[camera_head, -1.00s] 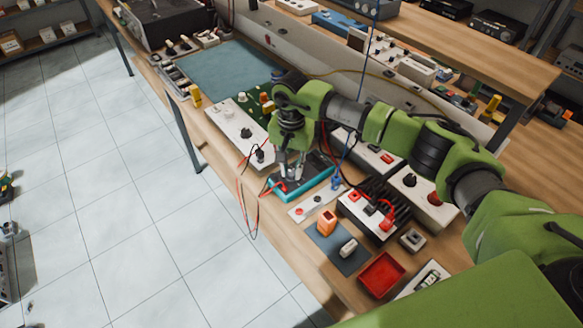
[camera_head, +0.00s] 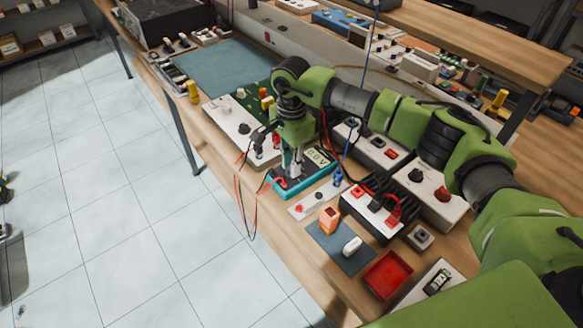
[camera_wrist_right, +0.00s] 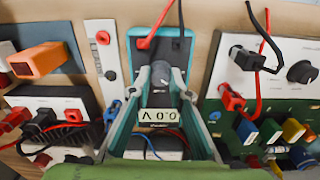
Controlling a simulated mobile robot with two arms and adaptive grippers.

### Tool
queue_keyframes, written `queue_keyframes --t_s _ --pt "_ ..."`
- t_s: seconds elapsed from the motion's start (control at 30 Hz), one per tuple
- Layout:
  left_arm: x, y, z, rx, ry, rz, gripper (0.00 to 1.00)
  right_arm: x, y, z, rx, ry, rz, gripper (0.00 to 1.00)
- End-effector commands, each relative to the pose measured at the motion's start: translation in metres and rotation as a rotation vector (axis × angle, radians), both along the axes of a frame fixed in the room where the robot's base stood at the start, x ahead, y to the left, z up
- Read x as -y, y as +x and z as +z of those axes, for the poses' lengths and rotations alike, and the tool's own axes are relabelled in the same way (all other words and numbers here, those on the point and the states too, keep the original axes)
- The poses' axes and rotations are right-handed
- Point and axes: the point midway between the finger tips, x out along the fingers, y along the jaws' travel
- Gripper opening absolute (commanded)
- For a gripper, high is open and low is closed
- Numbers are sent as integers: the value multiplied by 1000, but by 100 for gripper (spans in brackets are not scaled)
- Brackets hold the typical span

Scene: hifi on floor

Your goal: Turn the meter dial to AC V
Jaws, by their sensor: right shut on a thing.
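The meter is a teal-cased box (camera_head: 312,183) on the bench, with a lit display reading 0.0 V. In the right wrist view the meter (camera_wrist_right: 177,47) shows upside down, with its grey dial (camera_wrist_right: 160,74) between my fingertips. My right gripper (camera_head: 291,168) points down over the meter and is shut on the dial; it also shows in the right wrist view (camera_wrist_right: 160,82). The dial's markings are too small to read, so I cannot tell its setting. My left gripper is not in view.
Red and black leads hang from the bench's front edge. A white panel with knobs (camera_head: 232,121) stands left of the meter. A white strip (camera_head: 318,200), an orange block (camera_head: 329,218) and a red tray (camera_head: 385,275) lie to the right. Free floor lies left.

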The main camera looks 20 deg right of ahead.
Motion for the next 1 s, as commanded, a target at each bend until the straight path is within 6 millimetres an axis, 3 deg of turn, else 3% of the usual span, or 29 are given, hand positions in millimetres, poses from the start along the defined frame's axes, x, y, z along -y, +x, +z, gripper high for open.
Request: queue_keyframes --t_s 0.4,1.0 --pt "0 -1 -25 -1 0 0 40 0 1 -2 2 0 -396 0" --pt "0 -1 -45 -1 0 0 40 0 0 -1 2 0 -966 0"
